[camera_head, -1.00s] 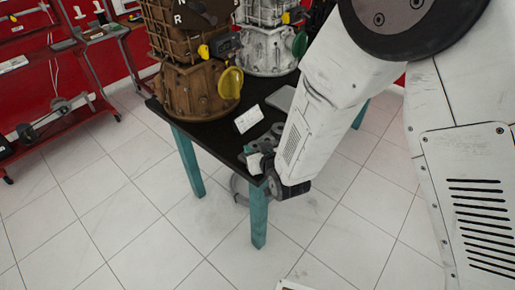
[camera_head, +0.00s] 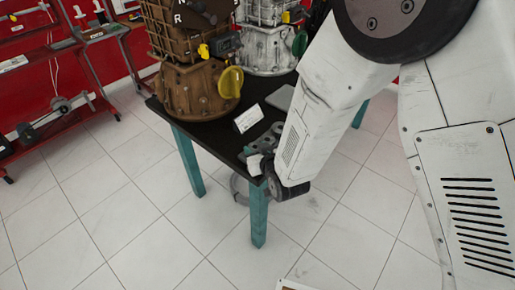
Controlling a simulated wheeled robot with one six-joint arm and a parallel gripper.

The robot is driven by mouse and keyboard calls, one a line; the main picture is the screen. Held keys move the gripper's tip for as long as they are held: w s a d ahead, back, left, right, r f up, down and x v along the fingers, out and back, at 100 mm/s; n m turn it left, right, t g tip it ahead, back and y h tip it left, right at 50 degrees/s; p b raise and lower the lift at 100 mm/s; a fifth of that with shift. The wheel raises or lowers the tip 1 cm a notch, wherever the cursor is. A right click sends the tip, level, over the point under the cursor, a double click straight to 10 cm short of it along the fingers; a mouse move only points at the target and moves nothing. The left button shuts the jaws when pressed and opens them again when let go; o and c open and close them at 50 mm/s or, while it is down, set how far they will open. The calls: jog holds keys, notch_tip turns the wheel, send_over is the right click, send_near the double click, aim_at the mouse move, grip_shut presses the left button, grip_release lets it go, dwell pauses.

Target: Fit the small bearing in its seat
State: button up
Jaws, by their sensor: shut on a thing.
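My gripper (camera_head: 257,164) is at the near corner of the black table, low over its top, at the end of my white arm. Its jaws are small in the picture and partly hidden by my own wrist. A grey metal part (camera_head: 264,143) lies on the table right by the gripper. I cannot make out the small bearing or its seat; the thing in the jaws is too small and covered to tell.
The black table (camera_head: 208,141) has teal legs. A brown engine trainer (camera_head: 190,93) and a silver one (camera_head: 268,50) stand on it. Red racks (camera_head: 62,120) are at the left.

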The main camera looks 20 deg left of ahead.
jog(key=shift+f, duration=0.55)
dwell(0.4)
jog(key=o, duration=1.2)
jog(key=shift+c, duration=0.2)
jog(key=shift+d, duration=0.1)
jog(key=v, duration=0.7)
jog(key=shift+s, duration=0.4)
jog(key=shift+d, duration=0.15)
